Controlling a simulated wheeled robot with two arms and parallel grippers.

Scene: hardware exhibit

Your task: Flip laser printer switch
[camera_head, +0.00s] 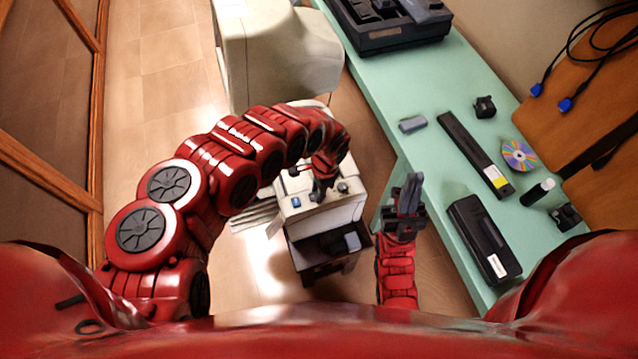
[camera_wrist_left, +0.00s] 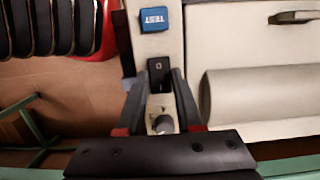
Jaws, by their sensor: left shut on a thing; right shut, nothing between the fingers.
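In the left wrist view, the black rocker switch (camera_wrist_left: 158,72) with a light mark sits in the pale panel. The left gripper (camera_wrist_left: 161,76) has its fingertips on either side of the switch and is shut on it. The gripper hides the switch in the head view. My right gripper (camera_head: 409,194) is shut and empty, right of the printer and beside the green table.
A blue TEST button (camera_wrist_left: 154,19) and a grey knob (camera_wrist_left: 164,124) flank the switch. The green table (camera_head: 420,142) on the right holds black cartridges (camera_head: 485,240), a disc (camera_head: 519,155) and other parts. A large pale machine (camera_head: 280,50) stands behind. Floor is clear at left.

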